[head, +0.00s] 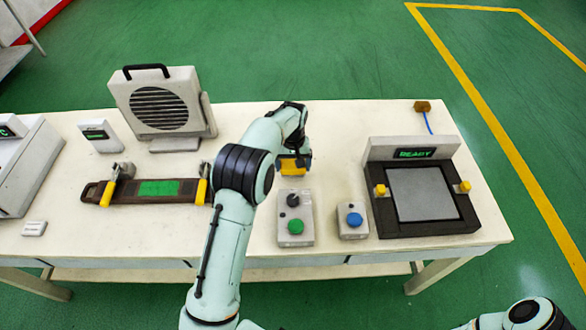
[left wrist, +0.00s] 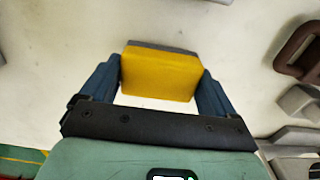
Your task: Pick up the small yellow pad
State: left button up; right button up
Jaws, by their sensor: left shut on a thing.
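The small yellow pad (head: 291,168) shows in the head view just below the end of my left arm, near the middle of the table. In the left wrist view the yellow pad (left wrist: 160,75) sits between the two blue fingers, with a grey strip along its far edge. My left gripper (left wrist: 161,82) is shut on it, one finger against each side. In the head view the left gripper (head: 292,156) is mostly hidden by its own arm. I cannot tell whether the pad touches the table. My right gripper is not in view; only part of my right arm shows at the lower right.
A control box with a green button (head: 295,227) and a box with a blue button (head: 354,219) stand in front of the pad. A dark framed plate (head: 447,231) with a READY display is at right. A fan (head: 160,106) and a brown strap fixture (head: 128,197) are at left.

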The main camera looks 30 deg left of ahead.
aim_at(293, 164)
pick_arm(q)
notch_tip(293, 164, up, 17)
jog(key=p, duration=0.2)
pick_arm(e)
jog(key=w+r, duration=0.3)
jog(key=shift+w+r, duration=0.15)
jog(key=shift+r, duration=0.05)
pick_arm(q)
jog(key=shift+r, duration=0.1)
jog(key=shift+o, duration=0.7)
jog(key=shift+d, duration=0.1)
